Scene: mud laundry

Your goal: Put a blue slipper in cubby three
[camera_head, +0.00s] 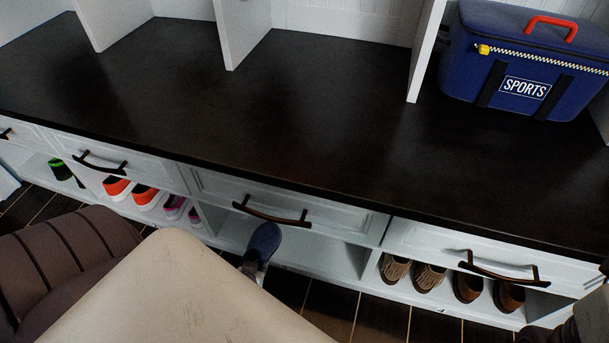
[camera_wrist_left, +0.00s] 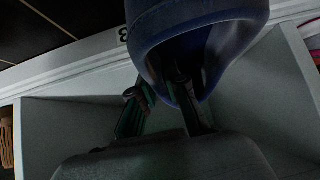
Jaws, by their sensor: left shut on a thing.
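The blue slipper (camera_head: 264,242) is held in front of an open cubby (camera_head: 335,258) in the low shelf, below the bench top. My left gripper (camera_head: 252,268) is shut on it; my own arm hides much of the gripper in the head view. In the left wrist view the slipper (camera_wrist_left: 195,25) fills the top middle, with the dark fingers of the gripper (camera_wrist_left: 168,108) at its opening. The cubby (camera_wrist_left: 70,125) lies around and behind them, with a label "3" on its edge. The visible part of this cubby is empty. My right gripper does not show clearly.
Orange and pink shoes (camera_head: 145,196) stand in the cubby to the left, and brown shoes (camera_head: 430,274) to the right. A closed drawer with a dark handle (camera_head: 272,213) is just above the slipper. A blue sports bag (camera_head: 525,60) sits on the dark bench top (camera_head: 200,100).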

